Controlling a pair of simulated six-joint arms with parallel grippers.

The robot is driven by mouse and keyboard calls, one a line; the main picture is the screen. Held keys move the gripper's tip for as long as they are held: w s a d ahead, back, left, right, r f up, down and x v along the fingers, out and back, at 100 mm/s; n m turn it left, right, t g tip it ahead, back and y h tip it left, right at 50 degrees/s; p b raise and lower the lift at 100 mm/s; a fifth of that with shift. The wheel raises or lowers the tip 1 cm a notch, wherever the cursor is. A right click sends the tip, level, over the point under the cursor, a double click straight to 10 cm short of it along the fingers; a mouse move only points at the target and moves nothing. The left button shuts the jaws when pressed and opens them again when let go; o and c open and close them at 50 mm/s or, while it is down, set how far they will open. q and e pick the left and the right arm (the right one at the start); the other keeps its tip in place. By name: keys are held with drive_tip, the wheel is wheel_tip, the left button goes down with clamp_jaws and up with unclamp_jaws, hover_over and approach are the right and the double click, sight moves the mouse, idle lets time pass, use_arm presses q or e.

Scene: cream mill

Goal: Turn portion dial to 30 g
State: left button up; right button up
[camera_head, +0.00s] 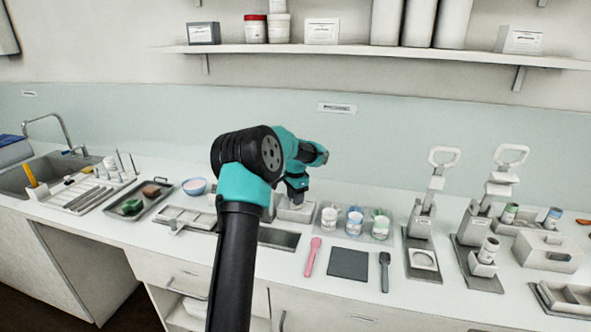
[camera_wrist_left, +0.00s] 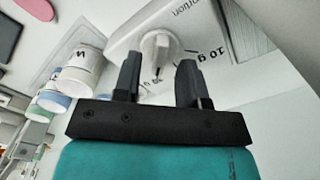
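The portion dial (camera_wrist_left: 158,44) is a pale round knob on the face of a white box (camera_wrist_left: 115,42). The box carries the printed words "10 g" and part of "portion", seen turned over. In the left wrist view my left gripper (camera_wrist_left: 157,68) has its two black fingers apart, with the dial between and just beyond the tips. I cannot tell whether the fingers touch it. A thin dark mark shows below the knob. In the head view my left gripper (camera_head: 297,190) is low over the box (camera_head: 296,210), and my arm hides part of it. My right gripper is in neither view.
Cups in a clear tray (camera_head: 354,239) stand right of the box. Two lever presses (camera_head: 422,228) stand further right. Left are a bowl (camera_head: 194,187) and a tray (camera_head: 121,213).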

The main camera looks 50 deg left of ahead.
use_arm(q)
wheel_tip(320, 180, up, 16)
drive_tip(key=shift+f, duration=0.15)
idle(0.3)
drive_tip(key=shift+d, duration=0.1)
